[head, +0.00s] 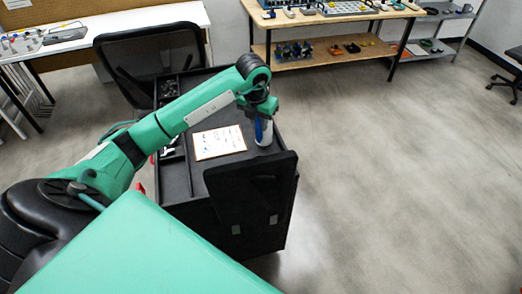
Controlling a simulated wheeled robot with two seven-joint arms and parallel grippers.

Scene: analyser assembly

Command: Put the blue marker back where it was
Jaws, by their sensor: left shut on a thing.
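My left gripper (263,112) points down over the right part of the black cart top. It is shut on the blue marker (259,130), which shows as a small blue strip just below the fingers. A small whitish thing (266,139), perhaps a cup, is right at the marker; I cannot tell whether the marker is inside it or in front of it. The fingertips and the marker's upper end are mostly hidden. My right gripper is not in view.
The black cart (178,182) carries a white sheet with an orange edge (219,142) left of the gripper. A black upright panel (250,195) stands at its near side. A black mesh chair (150,60) is behind. A wooden bench (335,14) stands at the back; floor at right is clear.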

